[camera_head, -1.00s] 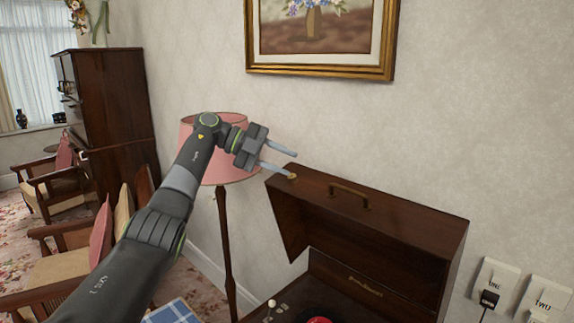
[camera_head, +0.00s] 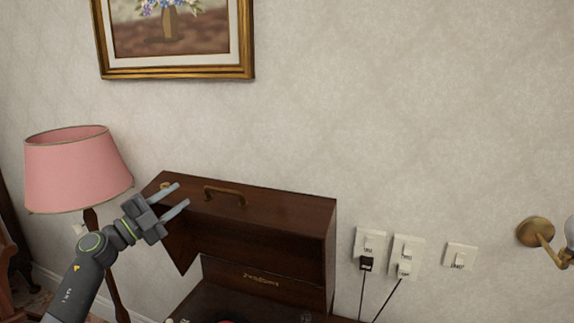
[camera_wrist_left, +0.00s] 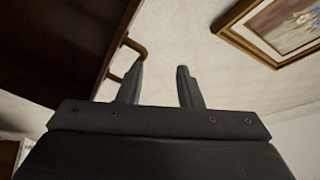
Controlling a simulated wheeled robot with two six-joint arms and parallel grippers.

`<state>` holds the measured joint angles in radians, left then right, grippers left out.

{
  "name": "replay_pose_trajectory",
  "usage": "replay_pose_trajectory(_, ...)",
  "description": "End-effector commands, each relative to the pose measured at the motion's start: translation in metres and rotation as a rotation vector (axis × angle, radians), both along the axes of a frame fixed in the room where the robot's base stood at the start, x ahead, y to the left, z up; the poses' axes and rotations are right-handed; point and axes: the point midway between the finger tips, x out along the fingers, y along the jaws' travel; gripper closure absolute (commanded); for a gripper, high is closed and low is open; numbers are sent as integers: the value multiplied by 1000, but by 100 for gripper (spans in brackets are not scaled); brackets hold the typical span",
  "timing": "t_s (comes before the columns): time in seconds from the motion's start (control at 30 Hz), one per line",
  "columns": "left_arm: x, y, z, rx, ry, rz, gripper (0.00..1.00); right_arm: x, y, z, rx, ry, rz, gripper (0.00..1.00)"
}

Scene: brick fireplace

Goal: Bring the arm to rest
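My left gripper (camera_head: 176,196) is in the head view at the lower left, in front of the raised lid of a dark wooden record player (camera_head: 262,232). Its two fingers are apart with nothing between them. In the left wrist view the open fingers (camera_wrist_left: 157,85) point up, with the lid (camera_wrist_left: 60,45) and its brass handle (camera_wrist_left: 128,60) close by on the left. I cannot tell whether the gripper touches the lid. My right gripper is not in view.
A pink floor lamp (camera_head: 78,168) stands left of the lid. A framed picture (camera_head: 176,72) hangs on the wall above. Wall switches with plugs and cords (camera_head: 388,250) are right of the record player, and a brass wall lamp (camera_head: 540,236) is at the far right.

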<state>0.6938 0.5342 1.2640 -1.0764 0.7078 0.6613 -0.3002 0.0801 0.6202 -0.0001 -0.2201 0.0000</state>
Motion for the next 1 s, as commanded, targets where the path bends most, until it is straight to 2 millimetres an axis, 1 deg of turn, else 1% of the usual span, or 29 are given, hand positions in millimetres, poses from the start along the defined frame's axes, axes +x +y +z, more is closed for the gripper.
replay_pose_trajectory(0.03, -7, 3, -12, -57, 0, 48, 68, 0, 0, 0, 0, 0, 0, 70)
replay_pose_trajectory(0.17, -23, 18, -36, -203, 15, 195, 68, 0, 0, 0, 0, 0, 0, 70)
replay_pose_trajectory(0.27, -39, 33, -60, -310, 55, 317, 68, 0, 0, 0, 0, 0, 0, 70)
replay_pose_trajectory(0.37, -61, 51, -89, -412, 122, 449, 68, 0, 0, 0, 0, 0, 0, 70)
replay_pose_trajectory(0.47, -87, 68, -123, -503, 215, 585, 68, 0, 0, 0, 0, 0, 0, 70)
replay_pose_trajectory(0.5, -99, 75, -138, -535, 259, 639, 68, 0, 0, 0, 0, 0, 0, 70)
replay_pose_trajectory(0.57, -119, 83, -160, -579, 332, 718, 68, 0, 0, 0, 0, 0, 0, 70)
replay_pose_trajectory(0.6, -133, 88, -176, -606, 386, 771, 68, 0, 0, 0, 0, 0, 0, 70)
replay_pose_trajectory(0.67, -156, 94, -199, -639, 473, 847, 68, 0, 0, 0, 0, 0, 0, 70)
replay_pose_trajectory(0.7, -173, 97, -215, -657, 534, 897, 68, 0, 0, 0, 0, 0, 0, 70)
replay_pose_trajectory(0.77, -200, 99, -238, -681, 635, 967, 68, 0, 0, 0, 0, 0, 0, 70)
replay_pose_trajectory(0.8, -219, 100, -253, -693, 704, 1011, 68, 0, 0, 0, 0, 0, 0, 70)
replay_pose_trajectory(0.87, -249, 98, -273, -705, 814, 1073, 68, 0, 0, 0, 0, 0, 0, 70)
replay_pose_trajectory(0.9, -271, 96, -287, -709, 891, 1111, 68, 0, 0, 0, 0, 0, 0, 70)
replay_pose_trajectory(0.97, -303, 91, -303, -710, 1004, 1161, 68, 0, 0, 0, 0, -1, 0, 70)
replay_pose_trajectory(1.0, -323, 87, -312, -705, 1076, 1186, 68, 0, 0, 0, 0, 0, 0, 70)
